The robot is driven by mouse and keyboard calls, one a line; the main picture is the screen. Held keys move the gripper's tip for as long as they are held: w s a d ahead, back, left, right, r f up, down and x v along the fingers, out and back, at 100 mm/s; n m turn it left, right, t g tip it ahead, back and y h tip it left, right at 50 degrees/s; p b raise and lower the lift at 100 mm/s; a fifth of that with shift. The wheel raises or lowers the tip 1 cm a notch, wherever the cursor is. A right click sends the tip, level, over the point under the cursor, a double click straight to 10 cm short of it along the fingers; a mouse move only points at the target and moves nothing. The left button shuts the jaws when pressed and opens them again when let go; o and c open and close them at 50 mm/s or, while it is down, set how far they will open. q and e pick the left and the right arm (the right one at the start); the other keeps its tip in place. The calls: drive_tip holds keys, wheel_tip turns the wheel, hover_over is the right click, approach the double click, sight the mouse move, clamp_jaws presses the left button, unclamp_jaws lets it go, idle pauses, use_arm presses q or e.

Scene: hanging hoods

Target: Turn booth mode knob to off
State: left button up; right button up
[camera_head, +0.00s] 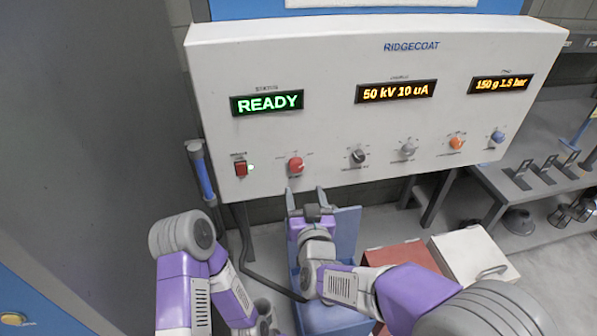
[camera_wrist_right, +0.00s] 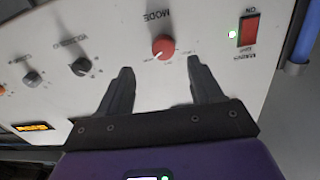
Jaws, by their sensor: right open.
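The booth mode knob is a round red knob (camera_head: 296,165) low on the white control panel, to the right of the red power switch. In the right wrist view the knob (camera_wrist_right: 164,47) shows upside down under the word MODE. Its pale pointer mark points to the lower left there, which is the upper right on the panel. My right gripper (camera_head: 305,192) is just below and in front of the knob, with its fingers apart. In the right wrist view the open fingers (camera_wrist_right: 160,66) lie either side of the knob's line, with nothing between them. My left arm is at lower left; its jaws do not show.
The panel (camera_head: 330,60) carries a lit red switch (camera_head: 241,169), a grey-black knob (camera_head: 359,156), a grey knob (camera_head: 408,147), an orange knob (camera_head: 457,142) and a blue knob (camera_head: 497,137). A status display (camera_head: 267,103) reads READY. A blue-handled tool (camera_head: 203,175) hangs at the panel's left edge.

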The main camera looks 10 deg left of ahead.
sight(297, 168)
drive_tip(key=shift+r+p+x, duration=0.2)
drive_tip(key=shift+p+x, duration=0.05)
drive_tip(key=shift+x, duration=1.6)
drive_tip(key=shift+r+p+x, duration=0.2)
drive_tip(key=shift+p+x, duration=0.05)
drive_tip(key=shift+x, duration=1.65)
drive_tip(key=shift+a, duration=0.15)
drive_tip(key=c, duration=1.1)
drive_tip(key=shift+o, duration=0.2)
